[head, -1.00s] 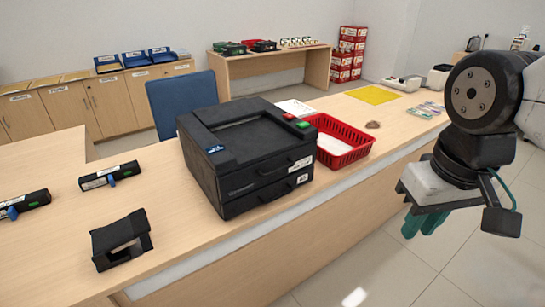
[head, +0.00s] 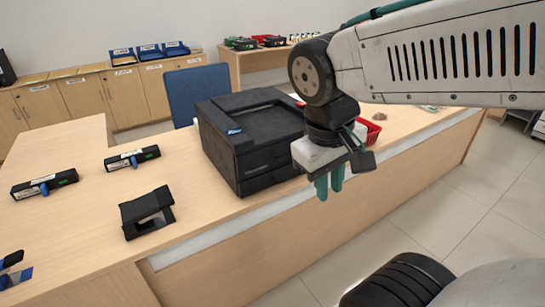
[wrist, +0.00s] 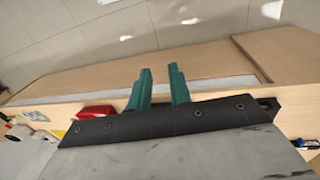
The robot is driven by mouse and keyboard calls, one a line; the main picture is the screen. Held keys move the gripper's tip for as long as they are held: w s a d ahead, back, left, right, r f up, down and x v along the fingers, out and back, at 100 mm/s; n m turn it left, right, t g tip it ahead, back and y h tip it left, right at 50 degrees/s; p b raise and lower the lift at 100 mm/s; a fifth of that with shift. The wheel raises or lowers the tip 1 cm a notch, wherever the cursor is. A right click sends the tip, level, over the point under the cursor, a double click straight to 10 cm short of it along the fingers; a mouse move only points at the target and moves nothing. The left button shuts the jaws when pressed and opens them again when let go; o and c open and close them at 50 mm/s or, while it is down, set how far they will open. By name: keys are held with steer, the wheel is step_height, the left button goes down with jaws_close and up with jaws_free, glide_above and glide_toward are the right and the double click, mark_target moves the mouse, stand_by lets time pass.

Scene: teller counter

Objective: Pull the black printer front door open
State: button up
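The black printer (head: 240,121) stands on the counter in the head view, its door shut. Its front face (head: 268,165) looks toward the lower right. My gripper (head: 330,192) hangs just right of that face, teal fingers pointing down, and hides the face's right end, where the handles are not visible. In the wrist view the two fingers (wrist: 160,72) stand apart with nothing between them. The gripper appears open and empty, and I see no contact with the printer. The printer cannot be made out in the wrist view.
A red basket (head: 373,131) is partly hidden behind my gripper and also shows in the wrist view (wrist: 97,112). A black stand (head: 147,212) and dark bars (head: 132,157) lie on the counter (head: 90,215) left of the printer. A blue chair (head: 196,93) stands behind.

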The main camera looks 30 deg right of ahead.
steer(key=w+d+f+n+g+h, duration=0.1)
steer(key=w+d+f+g+h, duration=0.1)
steer(key=w+d+h, duration=0.4)
steer(key=n+t+h, duration=0.6)
steer(key=n+t, duration=0.1)
steer(key=n, duration=0.3)
glide_toward(286, 154)
steer(key=x, duration=0.4)
steer(key=shift+d+f+h, duration=0.25)
steer(key=shift+h, duration=0.05)
steer(key=x, duration=0.7)
steer(key=shift+w, duration=0.15)
steer(key=shift+c, duration=0.3)
jaws_close()
